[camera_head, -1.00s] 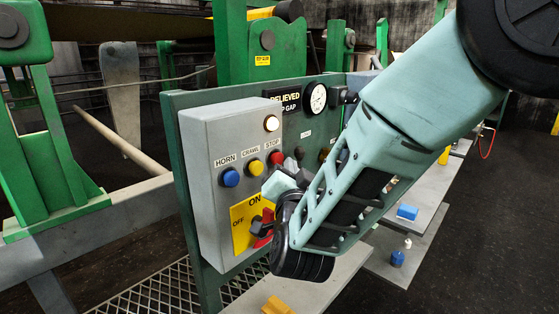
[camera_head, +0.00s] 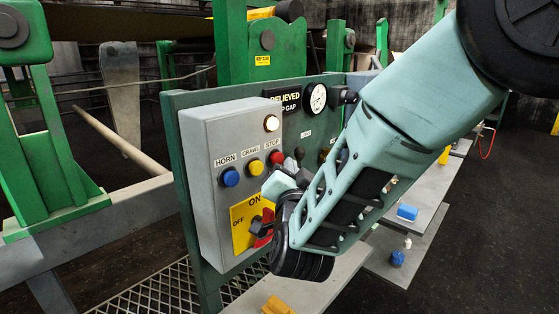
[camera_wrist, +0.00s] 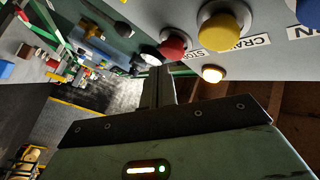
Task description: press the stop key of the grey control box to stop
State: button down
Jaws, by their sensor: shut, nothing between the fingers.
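The grey control box (camera_head: 230,125) is mounted on a green panel in the head view. Its red stop key (camera_head: 275,157) is at the right of a row, beside the yellow crawl key (camera_head: 256,167) and blue horn key (camera_head: 230,177). My gripper (camera_head: 289,164) is shut and empty, just right of and below the stop key. In the wrist view, the stop key (camera_wrist: 173,47) appears above and slightly right of the shut fingers (camera_wrist: 156,75), with the picture turned over. A gap seems to show, but I cannot tell the exact distance.
A lit lamp (camera_head: 271,123) is above the keys. A yellow ON/OFF plate (camera_head: 240,231) with a red-handled switch (camera_head: 264,229) is below them, close to my gripper's body. A gauge (camera_head: 318,97) and knobs are on the panel to the right. A grey shelf (camera_head: 340,270) lies below.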

jog(key=shift+w+a, duration=0.25)
jog(key=shift+a, duration=0.05)
jog(key=shift+w+a+b, duration=0.3)
jog(key=shift+a+b, duration=0.1)
jog(key=shift+b, duration=0.05)
dwell(0.8)
dwell(0.4)
jog(key=shift+s+d+b, duration=0.5)
jog(key=shift+s+d, duration=0.1)
jog(key=shift+d, duration=0.25)
jog(key=s+d+b, duration=0.1)
jog(key=d, duration=0.1)
jog(key=s+d+b, duration=0.1)
jog(key=s, duration=0.1)
jog(key=shift+d, duration=0.35)
